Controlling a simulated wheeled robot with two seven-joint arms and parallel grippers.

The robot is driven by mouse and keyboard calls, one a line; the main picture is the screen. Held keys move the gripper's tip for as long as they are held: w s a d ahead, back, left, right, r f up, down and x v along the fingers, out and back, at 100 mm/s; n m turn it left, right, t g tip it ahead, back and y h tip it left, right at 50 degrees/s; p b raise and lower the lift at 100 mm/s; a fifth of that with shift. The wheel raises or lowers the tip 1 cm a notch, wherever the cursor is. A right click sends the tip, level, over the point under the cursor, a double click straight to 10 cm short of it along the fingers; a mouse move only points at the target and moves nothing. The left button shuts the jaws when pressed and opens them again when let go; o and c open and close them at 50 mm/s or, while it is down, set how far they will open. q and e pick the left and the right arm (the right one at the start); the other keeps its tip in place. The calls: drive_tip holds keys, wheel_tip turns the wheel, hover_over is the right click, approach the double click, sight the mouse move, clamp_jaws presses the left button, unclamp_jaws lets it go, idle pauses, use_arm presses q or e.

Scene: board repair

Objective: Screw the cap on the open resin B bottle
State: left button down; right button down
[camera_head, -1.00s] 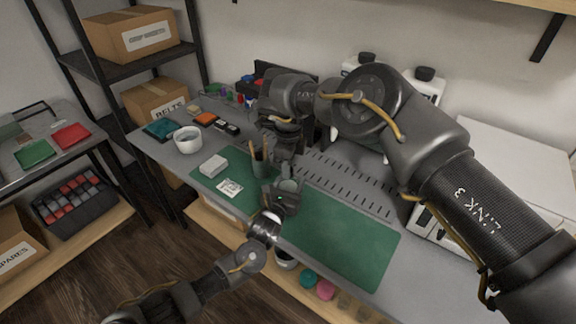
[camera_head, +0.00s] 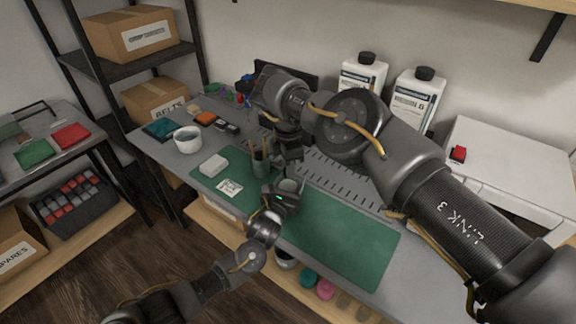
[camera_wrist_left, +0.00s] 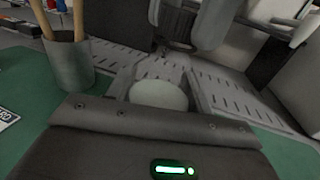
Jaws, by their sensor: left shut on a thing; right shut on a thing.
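My left gripper (camera_head: 286,186) is above the green mat (camera_head: 335,236), shut on a pale, round-topped thing. In the left wrist view the pale round thing (camera_wrist_left: 158,95) sits between the two fingers; I cannot tell whether it is a bottle or a cap. My right gripper (camera_head: 288,158) points down just above and behind the left one. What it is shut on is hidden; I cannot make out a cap. Two white bottles (camera_head: 362,76) (camera_head: 416,98) with black caps on stand at the back; their labels are too small to read.
A pen cup (camera_head: 261,165) with brushes stands close to the left of my grippers. A white block (camera_head: 213,165) and a printed card (camera_head: 229,188) lie on the mat's left. A white bowl (camera_head: 188,139) stands farther left. A white machine (camera_head: 510,170) with a red button is at right.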

drive_tip(key=c, duration=1.2)
unclamp_jaws()
drive_tip(key=shift+o, duration=0.2)
drive_tip(key=shift+r, duration=0.1)
drive_tip(key=shift+r, duration=2.2)
drive_tip(key=shift+c, duration=0.4)
